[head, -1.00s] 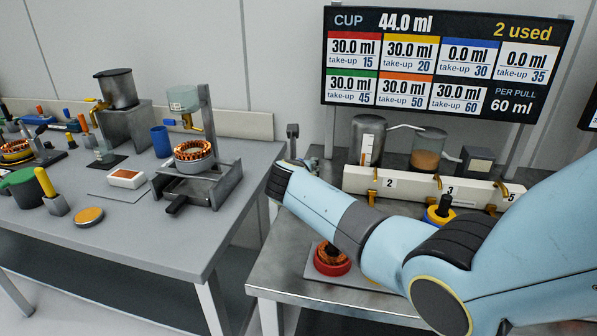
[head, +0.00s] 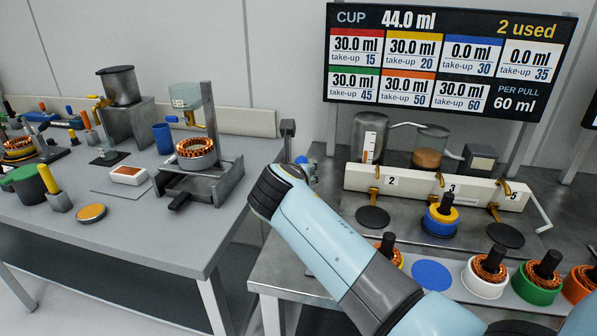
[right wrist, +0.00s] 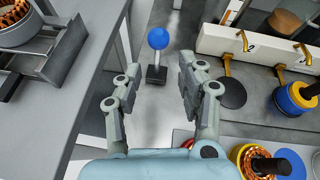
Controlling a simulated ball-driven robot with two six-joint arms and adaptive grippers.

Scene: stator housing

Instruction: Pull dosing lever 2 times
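A blue ball knob, which looks like the dosing lever's handle, shows in the right wrist view (right wrist: 158,38). It appears above a small dark block (right wrist: 156,76) between the two tables. In the head view the knob (head: 301,160) peeks out just past my right wrist. My right gripper (right wrist: 157,82) is open and empty. Its fingers are spread left and right of the knob's line, and the knob appears beyond the fingertips. In the head view my right wrist mostly hides the gripper. The display (head: 447,60) reads cup 44.0 ml, 60 ml per pull. My left gripper is not in view.
The right table has a white rail (head: 420,187) with brass spouts and a blue-yellow stator (head: 440,219). Several stators stand along its front, beside a bare blue disc (head: 432,274). The left table (head: 120,235) holds a stator on a stand (head: 196,154). A gap separates the tables.

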